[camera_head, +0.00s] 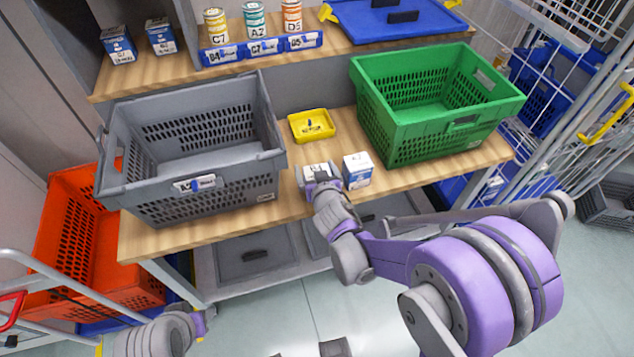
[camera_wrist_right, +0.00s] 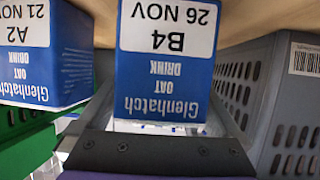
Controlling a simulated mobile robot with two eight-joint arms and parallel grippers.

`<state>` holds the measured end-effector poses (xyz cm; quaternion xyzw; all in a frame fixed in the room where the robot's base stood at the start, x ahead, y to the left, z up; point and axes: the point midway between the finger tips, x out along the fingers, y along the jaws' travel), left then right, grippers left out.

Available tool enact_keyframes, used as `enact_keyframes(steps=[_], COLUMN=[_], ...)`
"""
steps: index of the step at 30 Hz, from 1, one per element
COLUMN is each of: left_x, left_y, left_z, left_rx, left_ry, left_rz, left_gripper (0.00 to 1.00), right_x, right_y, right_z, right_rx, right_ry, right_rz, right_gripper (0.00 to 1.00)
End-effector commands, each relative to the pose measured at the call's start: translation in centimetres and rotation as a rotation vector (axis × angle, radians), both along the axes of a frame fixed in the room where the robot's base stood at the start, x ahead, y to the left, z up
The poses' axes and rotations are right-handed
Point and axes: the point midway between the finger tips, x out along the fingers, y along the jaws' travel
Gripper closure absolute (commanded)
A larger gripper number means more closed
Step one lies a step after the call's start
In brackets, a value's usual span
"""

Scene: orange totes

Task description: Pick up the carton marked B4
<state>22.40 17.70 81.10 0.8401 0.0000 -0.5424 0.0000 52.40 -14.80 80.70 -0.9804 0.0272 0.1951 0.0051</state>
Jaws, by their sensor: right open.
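The carton marked B4 (camera_wrist_right: 165,60) is blue and white, with "26 NOV" and "Glenhatch oat drink" on it, upside down in the right wrist view. In the head view its white top (camera_head: 316,170) shows near the wooden bench's front edge, partly hidden by my right gripper (camera_head: 321,184). That gripper is open, its two fingers on either side of the B4 carton. I cannot tell whether they touch it. A similar carton marked A2 (camera_head: 357,170) stands just right of it; it also shows in the right wrist view (camera_wrist_right: 45,50). My left gripper (camera_head: 203,321) is low at the left, its fingers unclear.
A grey crate (camera_head: 230,183) stands left of the cartons and a green crate (camera_head: 440,128) to the right. A small yellow tray (camera_head: 312,125) lies behind them. Cans and two cartons stand on the upper shelf. An orange tote (camera_head: 70,240) is at far left, wire cages at right.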

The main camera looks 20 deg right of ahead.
Motion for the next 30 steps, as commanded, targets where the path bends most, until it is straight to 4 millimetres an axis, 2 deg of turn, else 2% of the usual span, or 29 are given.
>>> enact_keyframes(steps=[6, 21, 27, 30], left_x=[-0.01, 0.0, 0.0, 0.01], left_y=[0.0, 0.0, 0.0, 0.0], left_z=[0.02, 0.01, 0.03, 0.25], left_rx=[0.0, 0.0, 0.0, 0.0], left_ry=[0.0, 0.0, 0.0, -0.001], left_rz=[0.0, 0.0, 0.0, 0.0], left_gripper=[0.5, 0.5, 0.5, 0.5], right_x=[0.07, 0.03, 0.03, 0.02], right_y=[-0.02, -0.02, -0.01, -0.01], right_z=[0.0, 0.01, 0.08, 0.73], right_rx=[0.0, 0.001, 0.001, 0.001], right_ry=[0.0, 0.0, 0.0, 0.0], right_rz=[0.0, 0.0, 0.0, 0.0], right_gripper=[0.0, 0.88, 0.88, 0.88])
